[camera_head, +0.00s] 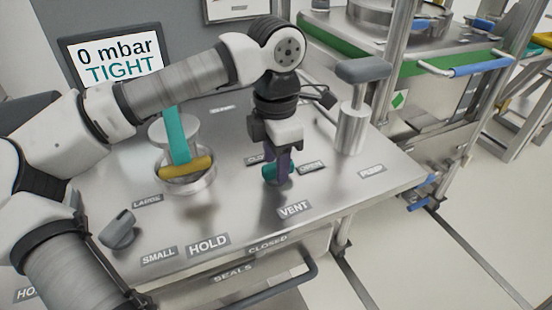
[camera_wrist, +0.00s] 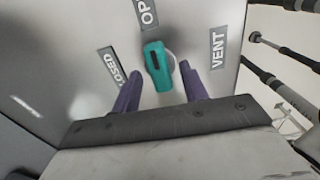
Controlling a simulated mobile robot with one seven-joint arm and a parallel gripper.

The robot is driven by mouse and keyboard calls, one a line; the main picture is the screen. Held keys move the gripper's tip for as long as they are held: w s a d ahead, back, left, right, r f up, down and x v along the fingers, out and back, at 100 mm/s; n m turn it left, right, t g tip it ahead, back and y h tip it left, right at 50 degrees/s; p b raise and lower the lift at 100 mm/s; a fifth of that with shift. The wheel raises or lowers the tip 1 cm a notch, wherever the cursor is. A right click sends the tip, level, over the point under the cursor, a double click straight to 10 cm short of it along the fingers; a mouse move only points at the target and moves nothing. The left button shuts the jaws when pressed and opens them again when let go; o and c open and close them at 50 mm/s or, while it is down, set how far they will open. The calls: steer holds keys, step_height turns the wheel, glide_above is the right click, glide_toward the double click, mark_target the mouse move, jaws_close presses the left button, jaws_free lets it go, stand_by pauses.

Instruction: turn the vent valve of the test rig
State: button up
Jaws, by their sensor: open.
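The vent valve is a small teal handle (camera_wrist: 158,66) on the metal top of the test rig, with a pale round base beside it in the wrist view. The VENT label (camera_wrist: 217,48) lies to its right, the OPEN label (camera_wrist: 148,12) above it and the CLOSED label (camera_wrist: 112,65) to its left. My gripper (camera_wrist: 161,76) is open, with one purple finger on each side of the handle. I cannot tell whether either finger touches it. In the head view the handle (camera_head: 270,174) is partly hidden by my gripper (camera_head: 278,170), which points straight down.
A screen (camera_head: 116,58) reads "0 mbar TIGHT". A teal and yellow clamp-like part (camera_head: 180,150) stands left of my gripper, and a T-handled pump (camera_head: 354,120) stands to the right. A grey knob (camera_head: 118,230) sits at front left. The panel around the VENT label is clear.

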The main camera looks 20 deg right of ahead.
step_height(320, 180, up, 14)
steer(key=shift+f+p, duration=0.25)
steer(key=shift+p, duration=0.1)
